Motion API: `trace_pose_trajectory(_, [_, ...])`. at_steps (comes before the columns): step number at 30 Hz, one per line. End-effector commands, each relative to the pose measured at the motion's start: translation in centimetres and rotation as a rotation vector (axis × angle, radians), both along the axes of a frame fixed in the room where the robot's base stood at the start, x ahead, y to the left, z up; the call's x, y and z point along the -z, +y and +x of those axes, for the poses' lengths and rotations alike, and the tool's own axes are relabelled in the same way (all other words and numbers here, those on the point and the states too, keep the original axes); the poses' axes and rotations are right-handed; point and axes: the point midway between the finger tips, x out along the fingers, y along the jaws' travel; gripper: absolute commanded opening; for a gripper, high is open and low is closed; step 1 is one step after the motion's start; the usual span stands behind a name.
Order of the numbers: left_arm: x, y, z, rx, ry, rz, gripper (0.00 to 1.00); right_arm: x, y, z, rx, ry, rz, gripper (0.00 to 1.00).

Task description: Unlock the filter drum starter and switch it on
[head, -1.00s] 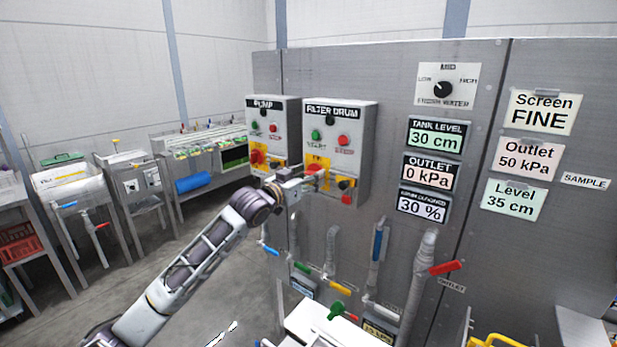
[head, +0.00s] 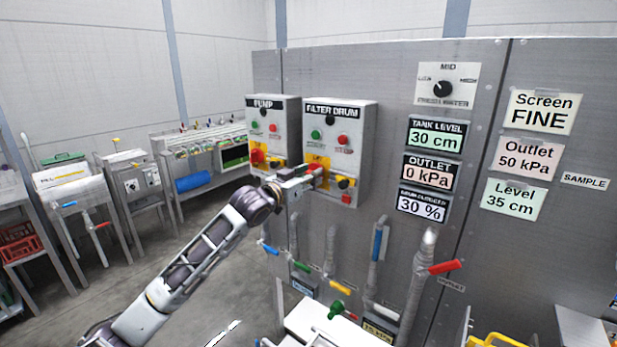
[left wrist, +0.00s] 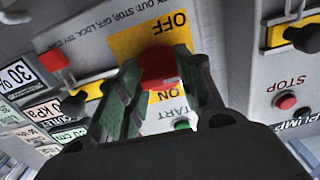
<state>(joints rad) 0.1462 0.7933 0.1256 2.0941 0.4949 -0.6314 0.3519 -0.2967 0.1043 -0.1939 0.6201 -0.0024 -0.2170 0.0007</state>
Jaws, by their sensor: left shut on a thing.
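The filter drum starter (head: 338,122) is a grey box with the label FILTER DRUM, a green and a red button, and a yellow switch plate. My left gripper (head: 308,176) reaches it from the left. In the left wrist view, which is upside down, my left gripper (left wrist: 160,78) is shut on the red switch handle (left wrist: 158,62), over the yellow OFF and ON plate (left wrist: 128,46). The fingers partly hide the handle. A black piece on a yellow strip (head: 345,183) sits to the right, with a red piece (head: 347,199) below. My right gripper is not in view.
The similar PUMP starter box (head: 272,117) stands close on the left. Pipes with coloured valve handles, such as a red one (head: 445,267), run below. Display panels (head: 436,137) are to the right. Floor is free to the left.

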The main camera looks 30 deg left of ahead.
Motion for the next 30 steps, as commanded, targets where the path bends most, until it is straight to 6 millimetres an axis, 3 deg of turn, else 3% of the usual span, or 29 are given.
trace_pose_trajectory(11, [-0.1,0.0,0.0,0.001,-0.013,0.196,0.13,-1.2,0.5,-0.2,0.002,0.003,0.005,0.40])
trace_pose_trajectory(24, [-0.2,0.0,0.0,0.001,-0.045,0.598,0.13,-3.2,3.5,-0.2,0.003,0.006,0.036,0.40])
trace_pose_trajectory(30, [-0.2,0.0,0.0,0.001,-0.060,0.787,0.13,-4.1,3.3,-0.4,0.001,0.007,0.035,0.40])
